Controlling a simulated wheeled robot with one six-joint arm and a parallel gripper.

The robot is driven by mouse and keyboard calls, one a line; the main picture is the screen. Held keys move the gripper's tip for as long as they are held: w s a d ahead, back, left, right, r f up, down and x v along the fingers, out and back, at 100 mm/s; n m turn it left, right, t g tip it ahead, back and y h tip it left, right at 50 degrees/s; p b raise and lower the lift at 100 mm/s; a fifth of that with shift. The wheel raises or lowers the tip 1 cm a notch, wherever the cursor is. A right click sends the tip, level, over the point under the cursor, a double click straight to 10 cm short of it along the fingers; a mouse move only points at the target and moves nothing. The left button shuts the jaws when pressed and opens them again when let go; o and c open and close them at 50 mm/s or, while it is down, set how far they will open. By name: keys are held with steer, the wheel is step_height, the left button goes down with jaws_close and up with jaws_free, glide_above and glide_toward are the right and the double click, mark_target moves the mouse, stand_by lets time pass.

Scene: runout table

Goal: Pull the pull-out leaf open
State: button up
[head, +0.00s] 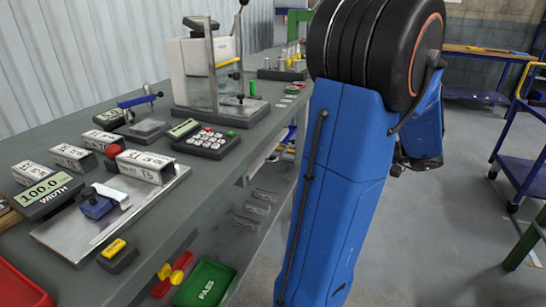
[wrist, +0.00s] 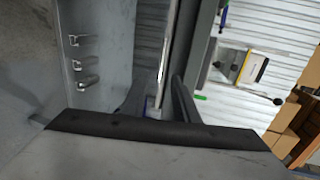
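My gripper (wrist: 161,82) shows in the wrist view with its two dark fingers apart, one on each side of a narrow strip at the bench edge. A thin pale line (wrist: 163,62) runs along this strip between the fingertips. I cannot tell whether it is the pull-out leaf's front or handle, or whether the fingers touch it. In the head view my blue arm hides the gripper and part of the bench edge. No leaf can be clearly made out there; the grey bench top (head: 225,165) has its front edge running from lower left to upper right.
A green PASS tray (head: 205,284) and a red bin (head: 20,285) are near the front. Open floor (head: 455,210) lies right; a blue cart (head: 525,170) stands beyond.

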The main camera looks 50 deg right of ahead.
mark_target(282, 152)
steer(key=x, duration=1.6)
steer(key=shift+w+d+r, duration=0.1)
steer(key=shift+w+r, duration=0.1)
steer(key=shift+w, duration=0.2)
steer(key=shift+c, duration=0.7)
jaws_close()
steer(key=shift+f, duration=0.1)
